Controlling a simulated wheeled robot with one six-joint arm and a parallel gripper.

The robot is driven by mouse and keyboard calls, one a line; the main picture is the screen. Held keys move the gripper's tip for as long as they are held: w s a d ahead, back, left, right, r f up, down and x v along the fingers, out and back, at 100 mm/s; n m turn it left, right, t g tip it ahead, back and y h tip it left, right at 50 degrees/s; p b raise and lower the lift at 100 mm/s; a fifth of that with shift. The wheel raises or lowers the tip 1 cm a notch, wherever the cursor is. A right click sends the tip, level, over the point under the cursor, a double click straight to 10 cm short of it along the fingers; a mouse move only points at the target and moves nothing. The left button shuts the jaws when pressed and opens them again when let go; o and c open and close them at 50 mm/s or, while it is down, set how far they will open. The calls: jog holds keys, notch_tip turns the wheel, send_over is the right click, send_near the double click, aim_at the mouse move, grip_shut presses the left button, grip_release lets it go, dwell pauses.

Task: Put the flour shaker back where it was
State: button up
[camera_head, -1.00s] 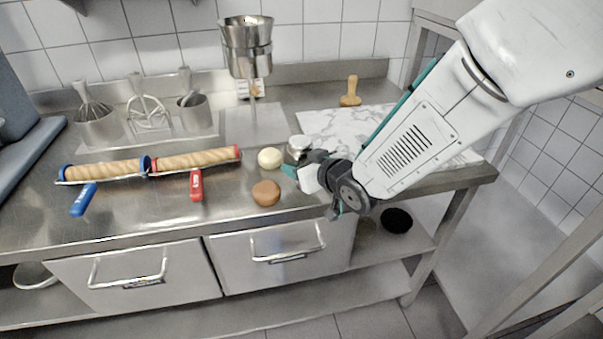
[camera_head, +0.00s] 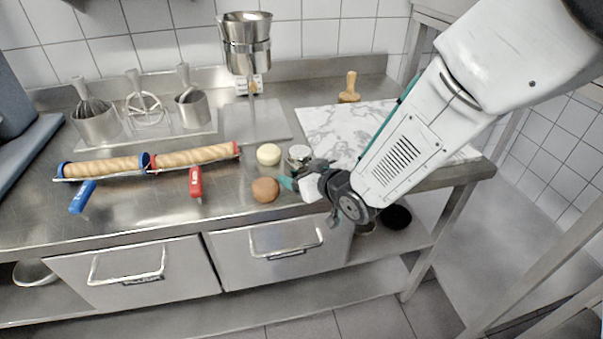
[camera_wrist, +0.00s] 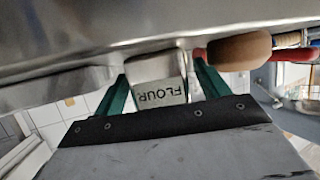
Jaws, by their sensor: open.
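The flour shaker (camera_head: 299,154) is a small metal can with a pale top, standing on the steel counter by the front left corner of the marble board. Its lower part is hidden behind my gripper in the head view. My gripper (camera_head: 296,176) is open at the counter's front, just in front of the shaker. In the wrist view the shaker (camera_wrist: 158,88), with its FLOUR label upside down, shows between the two green fingers of my gripper (camera_wrist: 160,75). A gap shows beside the right finger; whether the left finger touches the shaker I cannot tell.

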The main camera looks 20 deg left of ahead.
jog(key=v, duration=1.2)
jog(key=w+d+r+m+h, duration=0.1)
jog(key=d+r+m+h, duration=0.25)
jog(key=d, duration=0.65)
jog(key=w+d+r+m+h, duration=0.15)
jog(key=d+h, duration=0.35)
jog(key=d, duration=0.6)
jog(key=s+d+r+m+g+h, duration=0.1)
jog(key=s+d+r+m+g, duration=0.2)
jog(key=s+d, duration=0.4)
jog(key=s+d+r+m+g+h, duration=0.1)
jog(key=s+d, duration=0.6)
jog(key=s, duration=0.8)
notch_tip(320, 180, up, 3)
jog(key=m+g, duration=0.1)
jog(key=g, duration=0.1)
jog(key=shift+d+m+g, duration=0.3)
jog(key=shift+d+m, duration=0.1)
